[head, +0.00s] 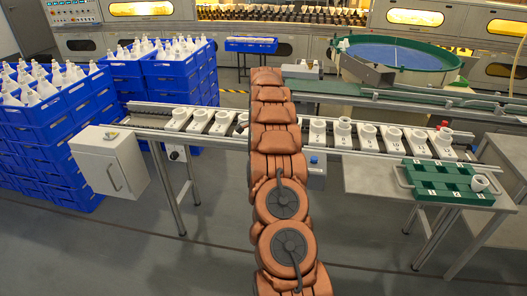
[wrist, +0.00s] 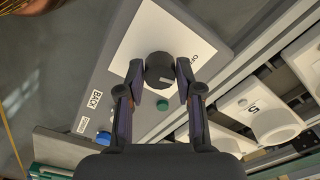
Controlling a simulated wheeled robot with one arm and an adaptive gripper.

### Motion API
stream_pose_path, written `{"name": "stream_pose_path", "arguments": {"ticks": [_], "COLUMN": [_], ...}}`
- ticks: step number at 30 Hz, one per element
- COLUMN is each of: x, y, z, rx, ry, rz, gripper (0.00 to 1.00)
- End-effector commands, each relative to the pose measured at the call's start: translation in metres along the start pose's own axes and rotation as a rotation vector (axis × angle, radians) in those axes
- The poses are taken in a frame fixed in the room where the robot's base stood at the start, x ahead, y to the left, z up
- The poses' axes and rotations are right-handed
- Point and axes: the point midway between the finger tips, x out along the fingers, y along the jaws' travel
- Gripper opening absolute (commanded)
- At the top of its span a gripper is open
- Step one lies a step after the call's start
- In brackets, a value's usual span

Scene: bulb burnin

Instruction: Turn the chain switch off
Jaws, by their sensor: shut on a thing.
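A dark round switch knob (wrist: 159,66) stands on a white panel of a grey control box (wrist: 190,28) in the wrist view. It has a light pointer mark, and printed lettering to its right is partly covered. My gripper (wrist: 160,76) has one finger on each side of the knob and is shut on it. In the head view a piece of the control box (head: 316,176) shows right of my arm, under the conveyor, and the knob is hidden there.
A green button (wrist: 163,104) and a blue button (wrist: 103,138) are close to my fingers. White numbered holders (wrist: 272,112) line the conveyor beside the box. A green tray (head: 425,180) rests on the side table; blue crates (head: 60,110) are stacked at left.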

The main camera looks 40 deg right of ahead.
Motion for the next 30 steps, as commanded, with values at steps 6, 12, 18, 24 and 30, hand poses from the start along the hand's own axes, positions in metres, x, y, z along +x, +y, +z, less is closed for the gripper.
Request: {"name": "stream_pose_path", "arguments": {"ticks": [6, 12, 18, 24, 30], "x": [0.0005, -0.0002, -0.0006, -0.0008, -0.0010], "y": [-0.0004, -0.0005, -0.0004, -0.0004, -0.0004], "z": [-0.0002, -0.0001, -0.0004, -0.0006, -0.0006], "rx": [-0.169, -0.281, -0.343, -0.366, -0.368], "ry": [0.000, 0.001, 0.001, 0.001, 0.001], "rz": [-0.001, 0.000, 0.000, 0.000, -0.001], "gripper": [0.00, 0.00, 0.00, 0.00, 0.00]}}
